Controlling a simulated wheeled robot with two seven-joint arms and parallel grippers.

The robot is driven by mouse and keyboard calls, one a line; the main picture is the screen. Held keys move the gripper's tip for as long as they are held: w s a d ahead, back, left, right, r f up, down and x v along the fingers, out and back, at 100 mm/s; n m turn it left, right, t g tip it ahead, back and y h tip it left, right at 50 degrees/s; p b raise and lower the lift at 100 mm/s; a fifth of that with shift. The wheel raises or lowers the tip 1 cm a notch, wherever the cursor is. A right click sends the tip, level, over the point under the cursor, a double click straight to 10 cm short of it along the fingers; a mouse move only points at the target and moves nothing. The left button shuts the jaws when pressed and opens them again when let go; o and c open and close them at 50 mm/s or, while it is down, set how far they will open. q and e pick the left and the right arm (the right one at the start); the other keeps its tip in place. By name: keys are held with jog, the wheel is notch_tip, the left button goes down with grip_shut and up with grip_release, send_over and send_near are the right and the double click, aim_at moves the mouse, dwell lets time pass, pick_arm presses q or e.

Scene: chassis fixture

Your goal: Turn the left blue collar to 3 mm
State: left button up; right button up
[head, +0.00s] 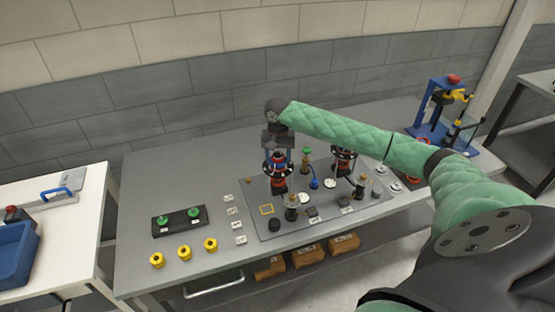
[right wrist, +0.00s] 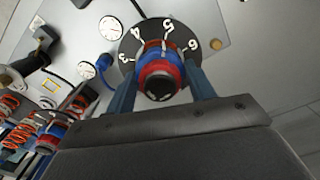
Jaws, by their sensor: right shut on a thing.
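The left blue collar (right wrist: 152,48) sits on an upright post with a red ring (right wrist: 168,72) and a dark top. A black dial (right wrist: 129,46) with white numbers 3, 4, 5 and 6 shows around it. A pale mark on the collar appears to face near the 5. My right gripper (right wrist: 160,85) comes down over the post, with one finger on each side, shut on the collar. In the head view my right gripper (head: 278,150) hides the top of the left post (head: 278,185). The second post (head: 343,165) stands to its right. My left gripper is not in view.
The grey plate (head: 262,229) also bears gauges, black knobs and a green-topped part (head: 307,153). Yellow knobs (head: 184,252) and a black block (head: 180,222) with green knobs stand to the left. A blue press (head: 435,115) stands at the right.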

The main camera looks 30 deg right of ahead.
jog(key=n, duration=0.7)
jog(key=shift+r+n, duration=0.1)
jog(key=shift+n, duration=0.3)
jog(key=n, duration=0.8)
jog(key=shift+n, duration=0.3)
jog(key=o, duration=0.9)
